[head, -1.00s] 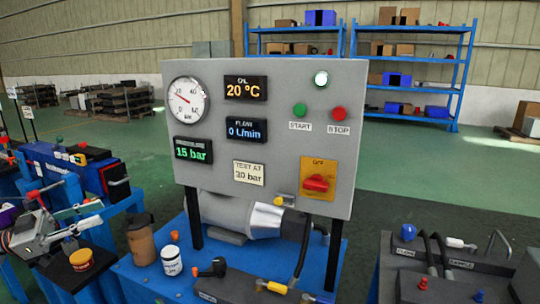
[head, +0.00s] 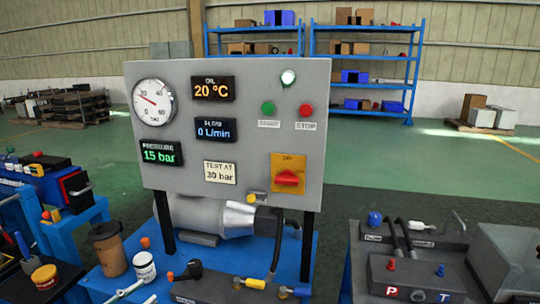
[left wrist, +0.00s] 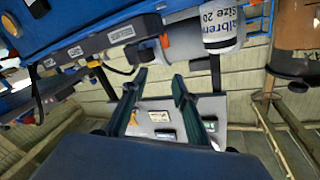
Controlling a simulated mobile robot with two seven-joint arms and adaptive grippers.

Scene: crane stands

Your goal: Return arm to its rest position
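My left gripper (left wrist: 160,78) is open in the left wrist view. Its two dark fingers are spread, with nothing held between them. The wrist view is upside down, and the grey gauge panel (left wrist: 160,110) shows beyond the fingers. The jar (left wrist: 222,30) is to the right of the fingers there, apart from them. Most of my left arm is out of view, and my right gripper is not seen.
The upright gauge panel (head: 228,75) stands on a blue bench (head: 222,262). A brown flask (head: 109,250) and a black-handled valve (head: 185,270) are close by. A yellow-lidded tub (head: 45,282) is at the left. A dark hose unit (head: 420,275) is at the right.

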